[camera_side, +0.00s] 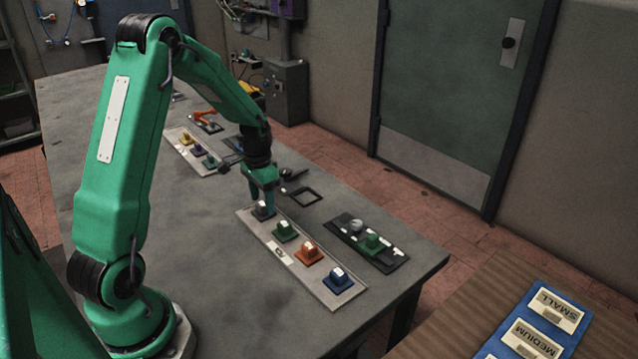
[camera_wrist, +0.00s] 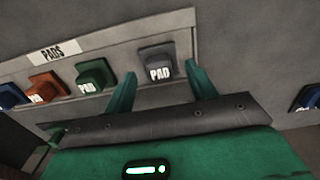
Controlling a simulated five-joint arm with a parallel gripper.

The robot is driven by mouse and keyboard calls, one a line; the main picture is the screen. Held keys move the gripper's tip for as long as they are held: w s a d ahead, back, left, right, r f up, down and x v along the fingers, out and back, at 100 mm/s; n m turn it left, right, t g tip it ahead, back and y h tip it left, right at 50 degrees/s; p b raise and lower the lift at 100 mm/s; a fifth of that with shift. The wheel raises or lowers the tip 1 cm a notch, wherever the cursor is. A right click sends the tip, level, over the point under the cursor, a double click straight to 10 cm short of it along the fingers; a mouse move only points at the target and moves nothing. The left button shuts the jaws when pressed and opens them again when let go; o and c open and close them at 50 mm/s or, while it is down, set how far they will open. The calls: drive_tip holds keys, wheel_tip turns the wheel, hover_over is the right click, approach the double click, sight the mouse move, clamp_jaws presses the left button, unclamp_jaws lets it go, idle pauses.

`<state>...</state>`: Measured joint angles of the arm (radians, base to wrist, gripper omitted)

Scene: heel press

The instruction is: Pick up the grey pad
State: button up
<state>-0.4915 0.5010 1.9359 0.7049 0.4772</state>
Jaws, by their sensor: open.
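The grey pad (camera_side: 263,211) sits at the far end of a light strip tray (camera_side: 318,286) on the table. It also shows in the wrist view (camera_wrist: 156,58), with its white PAD label facing me. My gripper (camera_side: 262,203) is directly over this pad in the side view and partly hides it. In the wrist view my gripper's (camera_wrist: 160,72) two green fingers stand apart, one on each side of the pad's lower part in the picture. Whether the fingers touch it, I cannot tell.
The same tray holds a green pad (camera_side: 285,231), an orange pad (camera_side: 309,252) and a blue pad (camera_side: 338,278). A dark tray (camera_side: 392,260) lies to the right, and a dark square frame (camera_side: 306,196) lies behind. The table's front middle is clear.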

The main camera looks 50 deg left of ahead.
drive_tip(key=shift+f, duration=1.3)
drive_tip(key=c, duration=0.8)
